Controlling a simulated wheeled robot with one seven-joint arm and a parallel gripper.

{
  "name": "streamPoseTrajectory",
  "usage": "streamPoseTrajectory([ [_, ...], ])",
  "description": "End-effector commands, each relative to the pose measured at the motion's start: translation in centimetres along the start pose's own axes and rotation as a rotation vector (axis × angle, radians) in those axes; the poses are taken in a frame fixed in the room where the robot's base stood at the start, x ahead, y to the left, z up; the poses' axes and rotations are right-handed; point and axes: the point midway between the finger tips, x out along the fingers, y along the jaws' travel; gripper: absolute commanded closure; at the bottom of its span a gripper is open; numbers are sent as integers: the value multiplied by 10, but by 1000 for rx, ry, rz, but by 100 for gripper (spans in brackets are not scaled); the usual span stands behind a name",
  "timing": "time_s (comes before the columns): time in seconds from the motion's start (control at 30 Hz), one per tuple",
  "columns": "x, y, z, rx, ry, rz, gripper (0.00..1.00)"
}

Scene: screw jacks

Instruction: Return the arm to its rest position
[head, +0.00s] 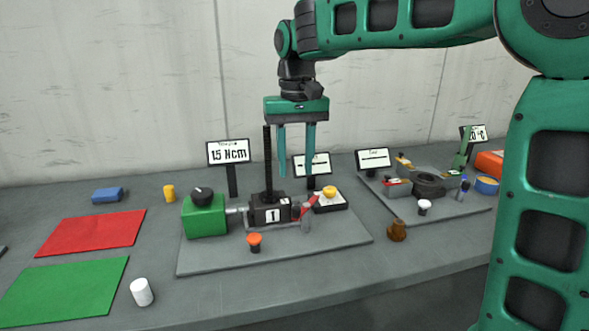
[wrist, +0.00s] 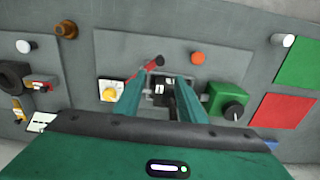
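My gripper (head: 296,170) hangs with its fingers pointing down above the grey board with the screw jack (head: 270,209). The two green fingers are apart with nothing between them; the wrist view also shows my gripper (wrist: 166,84) with a gap between the fingers. The jack is a black block marked 1 with a tall dark threaded spindle (head: 267,160). In the head view the spindle stands just left of the fingers; I cannot tell how close. My green arm (head: 400,25) reaches across the top from the right.
A green box (head: 205,216) with a black knob joins the jack by a shaft. A display (head: 228,152) reads 1.5 Ncm. Red (head: 92,232) and green (head: 65,290) mats lie left. A second board (head: 450,205) with a black ring is right. A brown pot (head: 397,231) stands near the front edge.

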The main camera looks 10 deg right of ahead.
Motion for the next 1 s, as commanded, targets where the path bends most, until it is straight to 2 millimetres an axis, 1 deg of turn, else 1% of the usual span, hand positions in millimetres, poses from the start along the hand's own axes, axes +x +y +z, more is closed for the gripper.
streamPoseTrajectory([
  [0.17, 0, 1, 0, 1, 0, 0, 63],
  [0.27, 2, 12, 5, 17, 2, 5, 63],
  [0.37, 8, 44, 20, 64, 4, 18, 63],
  [0.4, 12, 63, 29, 90, 6, 25, 63],
  [0.43, 15, 78, 38, 112, 7, 30, 63],
  [0.47, 20, 94, 48, 137, 6, 34, 63],
  [0.5, 26, 114, 63, 168, 7, 39, 63],
  [0.57, 36, 144, 88, 218, 6, 45, 63],
  [0.6, 44, 162, 105, 250, 5, 47, 63],
  [0.67, 56, 187, 134, 300, 4, 47, 63],
  [0.7, 65, 202, 153, 332, 3, 45, 63],
  [0.77, 79, 220, 184, 377, 0, 40, 63],
  [0.8, 89, 230, 203, 408, -1, 35, 63],
  [0.83, 96, 235, 217, 427, -3, 31, 63],
  [0.9, 112, 245, 247, 468, -6, 21, 63],
  [1.0, 131, 252, 278, 509, -7, 6, 63],
])
